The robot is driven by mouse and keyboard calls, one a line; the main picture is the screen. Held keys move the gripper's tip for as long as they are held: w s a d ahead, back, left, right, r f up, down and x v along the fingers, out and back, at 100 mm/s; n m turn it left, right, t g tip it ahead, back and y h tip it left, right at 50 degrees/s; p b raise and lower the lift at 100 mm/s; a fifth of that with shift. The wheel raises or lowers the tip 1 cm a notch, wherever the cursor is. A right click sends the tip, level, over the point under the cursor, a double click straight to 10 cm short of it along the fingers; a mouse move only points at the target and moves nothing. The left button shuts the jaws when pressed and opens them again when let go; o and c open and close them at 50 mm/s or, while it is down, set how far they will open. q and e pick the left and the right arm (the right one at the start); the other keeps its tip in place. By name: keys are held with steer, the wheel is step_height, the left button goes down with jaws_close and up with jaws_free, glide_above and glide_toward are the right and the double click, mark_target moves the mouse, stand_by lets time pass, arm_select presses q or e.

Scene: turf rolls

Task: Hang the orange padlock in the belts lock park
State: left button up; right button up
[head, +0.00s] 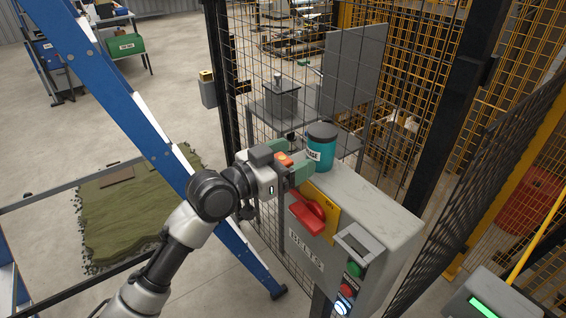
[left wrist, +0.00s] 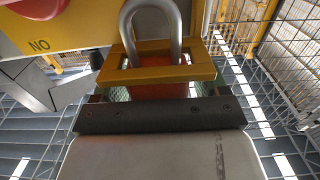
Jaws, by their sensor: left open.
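The orange padlock (head: 284,159) is a small orange patch by my left gripper (head: 290,167) in the head view. In the left wrist view, the padlock's orange body (left wrist: 160,91) shows through and below a yellow slotted bracket (left wrist: 200,72), which looks like the lock park. Its grey shackle rises above. Green finger pads of my left gripper (left wrist: 160,94) stand on both sides of the body, open. I cannot tell whether the padlock rests in the bracket. The grey belts box (head: 375,207) bears a yellow plate (head: 326,194) with a red handle (head: 307,214). My right gripper is out of view.
A teal jar (head: 321,152) with a dark lid stands on the box close behind my gripper. Mesh fencing (head: 262,70) rises behind. A blue ladder-like frame (head: 120,95) crosses the left side. Green and red buttons (head: 354,269) sit on the box front.

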arm_select(q)
steer(key=shift+a, duration=0.1)
steer(key=shift+c, duration=0.9)
steer(key=c, duration=0.9)
